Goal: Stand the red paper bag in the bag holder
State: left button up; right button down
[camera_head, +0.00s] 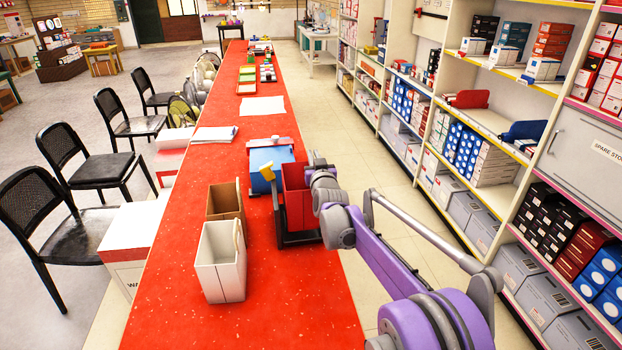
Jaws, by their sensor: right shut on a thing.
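The red paper bag (294,194) is upright on the right side of the red counter. My right gripper (316,181) is at the bag's right side and shut on it; the fingertips are partly hidden. A dark bag holder (283,240) shows around and below the bag's lower part. I cannot tell whether the bag's bottom rests on the holder's base. My left gripper is not in view.
A white bag (222,270) and a brown bag (226,201) stand to the left of the holder. A blue object (268,158) with a yellow part stands just behind it. The near counter (270,310) is clear. Shelves line the right; black chairs (75,170) stand left.

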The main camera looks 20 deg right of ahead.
jog(key=shift+w+f, duration=0.1)
jog(key=shift+f, duration=2.2)
jog(key=shift+f, duration=0.2)
jog(key=c, duration=1)
grip_release()
jog(key=shift+r, duration=0.15)
jog(key=shift+r, duration=0.1)
jog(key=b+v, duration=0.1)
jog(key=v, duration=1.1)
jog(key=shift+a, duration=0.1)
